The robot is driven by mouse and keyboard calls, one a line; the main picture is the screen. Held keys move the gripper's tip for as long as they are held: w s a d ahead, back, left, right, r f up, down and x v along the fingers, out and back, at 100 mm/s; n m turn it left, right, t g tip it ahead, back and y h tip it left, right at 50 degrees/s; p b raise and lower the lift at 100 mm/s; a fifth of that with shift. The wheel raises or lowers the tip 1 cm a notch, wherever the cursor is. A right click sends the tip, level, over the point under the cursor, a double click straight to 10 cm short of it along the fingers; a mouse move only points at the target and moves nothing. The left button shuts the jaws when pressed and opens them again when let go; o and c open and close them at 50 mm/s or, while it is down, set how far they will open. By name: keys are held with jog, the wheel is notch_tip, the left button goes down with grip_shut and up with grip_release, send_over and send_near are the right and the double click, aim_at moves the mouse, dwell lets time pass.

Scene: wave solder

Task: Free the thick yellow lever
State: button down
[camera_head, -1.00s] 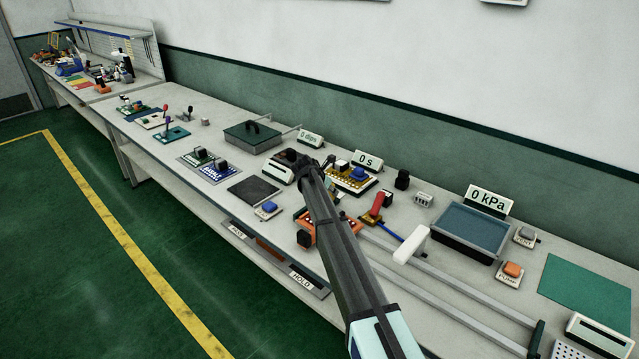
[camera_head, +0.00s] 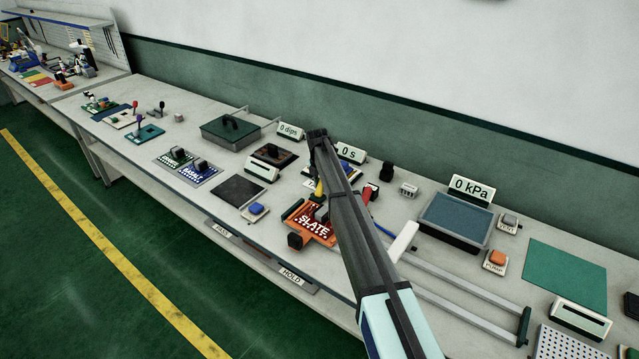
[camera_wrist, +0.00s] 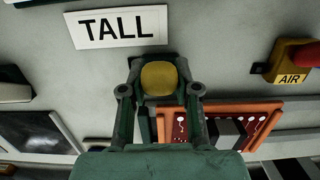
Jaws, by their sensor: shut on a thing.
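The thick yellow lever (camera_wrist: 159,78) shows as a rounded yellow end in the wrist view, between the two fingers of my gripper (camera_wrist: 160,88). My gripper is shut on it. In the head view a slim part of the yellow lever (camera_head: 319,188) shows just under the end of my arm, above the orange SLATE board. The lever's base and most of its length are hidden by my arm and fingers, so I cannot tell what holds it.
The orange-framed SLATE board (camera_head: 312,224) lies close by; it is right of my fingers in the wrist view (camera_wrist: 223,126). A TALL label (camera_wrist: 117,27) lies beyond the fingers. A red-and-yellow AIR control (camera_wrist: 294,61) stands at right. Rails (camera_head: 465,308) run along the bench at right.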

aim_at(320, 186)
jog(key=shift+f, duration=0.1)
jog(key=c, duration=0.8)
grip_release()
jog(key=shift+c, duration=0.2)
notch_tip(320, 186, up, 12)
jog(key=s, duration=0.1)
jog(key=shift+a, duration=0.3)
